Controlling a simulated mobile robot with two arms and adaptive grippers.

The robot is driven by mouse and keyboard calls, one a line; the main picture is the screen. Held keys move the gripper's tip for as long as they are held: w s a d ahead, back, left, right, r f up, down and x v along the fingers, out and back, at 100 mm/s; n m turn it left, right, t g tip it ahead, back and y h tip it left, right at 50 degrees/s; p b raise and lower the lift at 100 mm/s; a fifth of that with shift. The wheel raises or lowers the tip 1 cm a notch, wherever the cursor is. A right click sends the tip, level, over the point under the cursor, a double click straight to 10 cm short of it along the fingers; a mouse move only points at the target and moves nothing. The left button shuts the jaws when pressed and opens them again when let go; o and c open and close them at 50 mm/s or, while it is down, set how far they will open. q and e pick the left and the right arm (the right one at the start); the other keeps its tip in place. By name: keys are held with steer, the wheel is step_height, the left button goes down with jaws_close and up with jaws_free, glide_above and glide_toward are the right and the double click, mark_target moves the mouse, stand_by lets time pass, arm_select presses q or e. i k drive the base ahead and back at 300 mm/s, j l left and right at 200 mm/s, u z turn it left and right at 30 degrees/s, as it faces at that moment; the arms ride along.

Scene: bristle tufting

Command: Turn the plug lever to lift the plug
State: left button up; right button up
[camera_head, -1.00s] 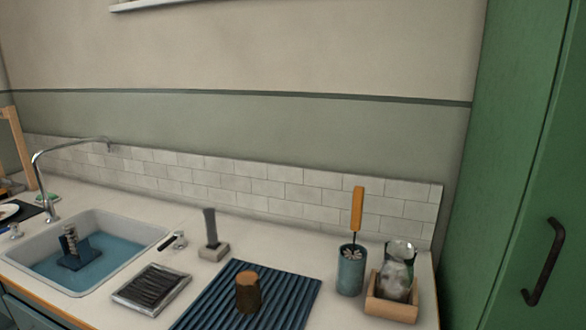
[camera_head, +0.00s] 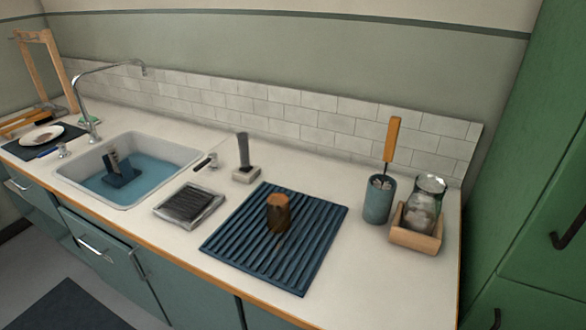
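A light sink (camera_head: 194,151) is set in the counter and holds blue water (camera_head: 160,172). A dark blue block-like object (camera_head: 122,177) with an upright ribbed part stands in the water. A small metal fitting with a dark handle (camera_head: 203,163) sits on the counter at the sink's right edge; it looks like the plug lever. A small pale knob (camera_head: 62,151) stands at the sink's left corner. The plug itself cannot be made out. Neither of my grippers is in view.
A curved tap (camera_head: 84,100) rises behind the sink. To the right are a grey tray (camera_head: 217,209), a small stand with an upright grey piece (camera_head: 246,176), a ribbed blue mat (camera_head: 305,275) bearing a brown cylinder (camera_head: 278,215), a brush cup (camera_head: 378,203) and a jar (camera_head: 424,205) in a wooden box.

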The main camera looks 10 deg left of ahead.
mark_target(211, 156)
steer(key=i+j+u, duration=0.1)
steer(key=i+j, duration=0.15)
steer(key=j, duration=0.25)
steer(key=i+j+u, duration=0.1)
steer(key=i+j, duration=0.15)
steer(key=j, duration=0.2)
steer(key=i+j+u, duration=0.15)
steer(key=j, duration=0.3)
steer(key=i, duration=0.1)
